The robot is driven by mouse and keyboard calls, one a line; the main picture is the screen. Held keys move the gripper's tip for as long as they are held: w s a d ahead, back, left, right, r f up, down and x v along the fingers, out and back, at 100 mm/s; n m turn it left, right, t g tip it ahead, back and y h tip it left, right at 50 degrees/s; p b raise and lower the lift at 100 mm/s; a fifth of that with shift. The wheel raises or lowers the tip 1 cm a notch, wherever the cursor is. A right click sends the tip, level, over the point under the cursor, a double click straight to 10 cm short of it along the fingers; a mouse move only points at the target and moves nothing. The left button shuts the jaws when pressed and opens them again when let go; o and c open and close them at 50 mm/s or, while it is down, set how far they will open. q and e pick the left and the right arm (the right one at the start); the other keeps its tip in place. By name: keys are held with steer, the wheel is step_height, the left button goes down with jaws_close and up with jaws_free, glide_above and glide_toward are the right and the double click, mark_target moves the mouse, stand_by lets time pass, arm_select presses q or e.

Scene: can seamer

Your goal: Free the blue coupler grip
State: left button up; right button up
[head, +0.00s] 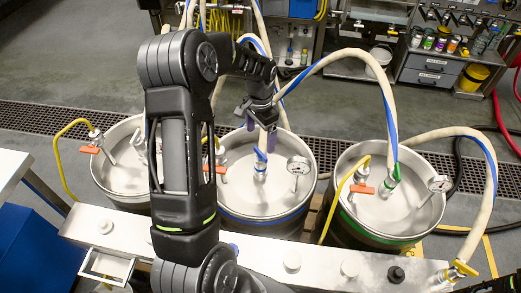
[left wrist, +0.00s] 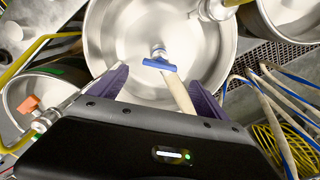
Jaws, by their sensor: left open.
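The blue coupler grip (head: 260,154) sits on top of the fitting on the middle drum's lid (head: 237,190), at the end of a pale hose. In the left wrist view the blue grip (left wrist: 159,63) shows as a short bar across the hose end. My left gripper (head: 262,132) is open above the grip. Its purple fingers stand to either side of the hose in the left wrist view (left wrist: 158,78), apart from the grip there. My right gripper is not in view.
A gauge (head: 299,166) stands on the middle lid, right of the grip. The right drum (head: 378,215) has a green coupler (head: 397,172), and the left drum (head: 118,178) stands close by. A pale bench (head: 270,255) runs along the front. Hoses arch overhead.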

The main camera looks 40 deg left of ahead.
mark_target(260, 152)
arm_select(q)
steer(key=shift+f, duration=0.1)
step_height(260, 152, down, 8)
steer(key=shift+r+p, duration=0.15)
steer(key=shift+p, duration=0.8)
steer(key=c, duration=1.4)
